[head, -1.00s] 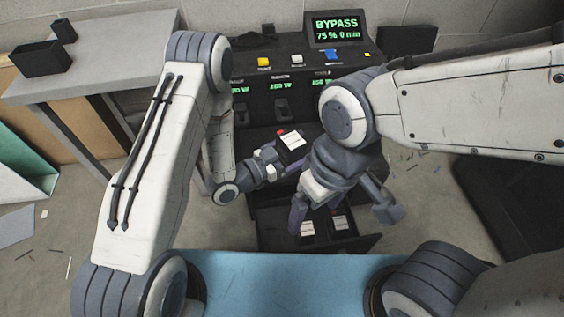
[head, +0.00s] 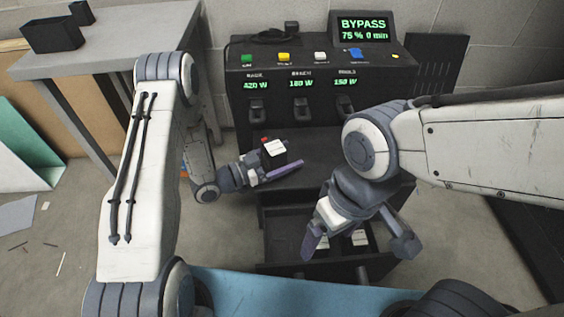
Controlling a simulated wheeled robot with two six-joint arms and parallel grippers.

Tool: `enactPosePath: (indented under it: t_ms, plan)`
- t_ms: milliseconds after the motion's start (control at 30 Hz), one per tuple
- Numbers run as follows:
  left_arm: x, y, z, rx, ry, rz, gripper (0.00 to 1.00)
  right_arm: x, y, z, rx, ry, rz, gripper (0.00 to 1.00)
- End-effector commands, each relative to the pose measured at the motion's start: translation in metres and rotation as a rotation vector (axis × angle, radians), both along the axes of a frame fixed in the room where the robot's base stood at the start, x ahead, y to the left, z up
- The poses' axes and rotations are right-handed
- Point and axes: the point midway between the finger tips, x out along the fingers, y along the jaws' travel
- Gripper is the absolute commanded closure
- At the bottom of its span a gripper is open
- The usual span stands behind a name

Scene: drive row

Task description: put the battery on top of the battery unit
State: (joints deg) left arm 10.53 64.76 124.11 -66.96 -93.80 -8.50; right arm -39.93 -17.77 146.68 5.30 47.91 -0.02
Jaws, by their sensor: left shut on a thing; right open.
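The battery (head: 274,152) is a small black block with a white label and a red spot on top. My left gripper (head: 280,168) is shut on it and holds it upright in front of the battery unit, above the open drawer. The battery unit (head: 243,112) is a black cabinet with green-lit readouts, coloured buttons and a screen reading BYPASS, 75 %, 0 min. My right gripper (head: 359,246) is open and empty, low in front of the unit, and hides part of the drawer.
The open drawer (head: 285,228) at the unit's bottom holds white-labelled blocks, partly hidden. A grey table (head: 125,45) with black boxes stands at the left. A blue surface (head: 265,290) is in front of me.

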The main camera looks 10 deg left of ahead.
Motion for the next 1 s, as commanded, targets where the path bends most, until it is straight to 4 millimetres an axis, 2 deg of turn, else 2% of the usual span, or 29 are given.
enactPosePath:
  t_ms: [33,467,500,833,1000]
  plan:
    - [0.001,0.0,-0.007,-0.002,-0.004,0.0,1.0,0.0,0.0,-0.008,0.0,0.0,0.0,0.06]
    - [0.001,0.0,-0.01,-0.002,-0.005,0.0,1.0,0.0,0.0,-0.008,0.0,0.0,0.0,0.06]
    - [0.0,0.0,-0.01,0.0,-0.001,0.0,0.0,0.0,0.0,-0.008,0.0,0.0,0.0,0.06]
    - [0.0,0.002,-0.005,0.001,-0.001,0.002,0.0,0.0,0.0,-0.004,0.0,0.0,0.0,0.06]
    - [-0.014,0.025,-0.003,0.0,0.002,0.008,0.0,0.0,0.0,0.011,0.0,0.0,0.0,0.06]
